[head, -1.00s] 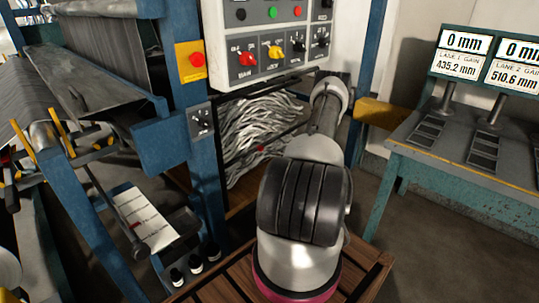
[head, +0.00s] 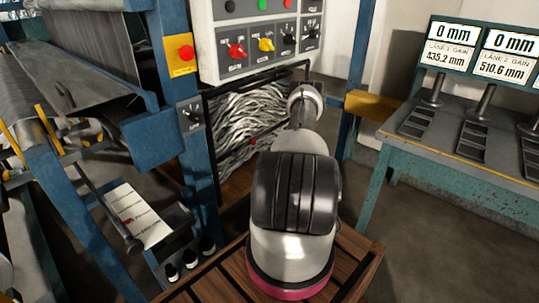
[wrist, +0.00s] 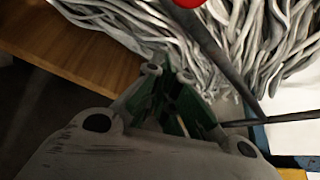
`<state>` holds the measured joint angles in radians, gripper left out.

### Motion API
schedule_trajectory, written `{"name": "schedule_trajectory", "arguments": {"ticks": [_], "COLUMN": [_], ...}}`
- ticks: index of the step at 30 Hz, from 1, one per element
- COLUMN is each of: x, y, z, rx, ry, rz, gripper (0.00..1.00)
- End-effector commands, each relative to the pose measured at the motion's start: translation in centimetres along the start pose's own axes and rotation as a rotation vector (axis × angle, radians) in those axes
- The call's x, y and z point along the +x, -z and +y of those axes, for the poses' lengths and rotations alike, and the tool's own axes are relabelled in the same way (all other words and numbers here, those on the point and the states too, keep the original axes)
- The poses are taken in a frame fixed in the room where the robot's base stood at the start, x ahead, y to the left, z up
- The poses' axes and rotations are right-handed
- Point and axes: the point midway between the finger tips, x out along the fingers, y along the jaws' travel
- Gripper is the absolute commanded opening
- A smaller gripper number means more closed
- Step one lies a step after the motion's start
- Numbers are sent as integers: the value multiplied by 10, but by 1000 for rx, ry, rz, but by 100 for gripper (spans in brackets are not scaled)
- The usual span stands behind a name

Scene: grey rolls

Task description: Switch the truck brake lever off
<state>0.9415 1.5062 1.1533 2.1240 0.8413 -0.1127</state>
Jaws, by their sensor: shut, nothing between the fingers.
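A dark rod (wrist: 225,55) with a red knob (wrist: 188,3) crosses the upper right of the wrist view. It looks like the truck brake lever; the knob is cut by the top edge. My gripper (wrist: 182,108) is shut and empty, its green-lined fingers pointing toward the grey strips, left of and below the rod. I see no clear contact with the rod. In the head view a small red spot (head: 253,141) in front of the strips may be the same knob. My arm hides the gripper there.
Grey strips (head: 250,115) hang in a dark frame below a control panel (head: 265,40) with knobs. A blue machine post (head: 185,90) stands left, and a blue-green table (head: 470,160) with displays stands right. A wooden board (wrist: 75,45) is at the wrist view's upper left.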

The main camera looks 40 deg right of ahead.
Motion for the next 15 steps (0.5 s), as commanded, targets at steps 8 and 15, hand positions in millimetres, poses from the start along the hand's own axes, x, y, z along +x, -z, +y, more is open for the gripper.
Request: {"name": "schedule_trajectory", "arguments": {"ticks": [8,15], "x": [4,-1], "y": [-24,-38], "z": [0,0], "rx": [1,-1], "ry": [0,-1], "rz": [0,0], "gripper": [0,0]}}
